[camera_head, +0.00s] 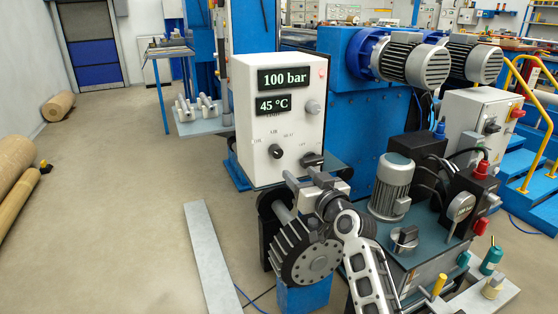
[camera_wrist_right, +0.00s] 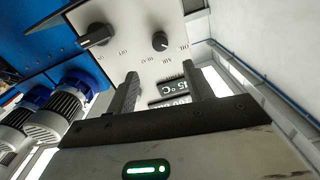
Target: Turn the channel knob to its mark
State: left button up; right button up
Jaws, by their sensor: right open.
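A white control box (camera_head: 245,140) carries a black round knob (camera_head: 276,151) on its lower front, with small labels around it. I take this as the channel knob; its exact setting is too small to read. It also shows in the right wrist view (camera_wrist_right: 160,41), beyond and between the fingertips. My right gripper (camera_head: 299,174) is open and empty in front of the box's lower right, apart from the knob. Its two fingers show in the wrist view (camera_wrist_right: 160,72). My left gripper is in neither view.
A second dark knob (camera_head: 311,160) sits right of the first, close to my right gripper; it also shows in the wrist view (camera_wrist_right: 97,36). A grey knob (camera_head: 313,107) is higher up. A grey motor (camera_head: 392,185) stands to the right.

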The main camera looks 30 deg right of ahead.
aim_at(279, 154)
jog(key=w+b, duration=0.2)
jog(key=w, duration=0.3)
jog(key=w+b, duration=0.3)
jog(key=w, duration=0.3)
jog(key=shift+w+d+f, duration=0.1)
jog(key=shift+d+f, duration=0.05)
jog(key=shift+f, duration=0.05)
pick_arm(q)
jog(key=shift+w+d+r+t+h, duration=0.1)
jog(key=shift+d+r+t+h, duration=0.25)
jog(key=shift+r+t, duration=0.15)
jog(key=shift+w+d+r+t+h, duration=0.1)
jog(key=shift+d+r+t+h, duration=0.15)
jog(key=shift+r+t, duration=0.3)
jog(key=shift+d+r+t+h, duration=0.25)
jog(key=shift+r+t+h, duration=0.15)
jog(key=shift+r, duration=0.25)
pick_arm(e)
jog(key=shift+w+r, duration=0.15)
jog(key=shift+w, duration=0.3)
jog(key=c, duration=1)
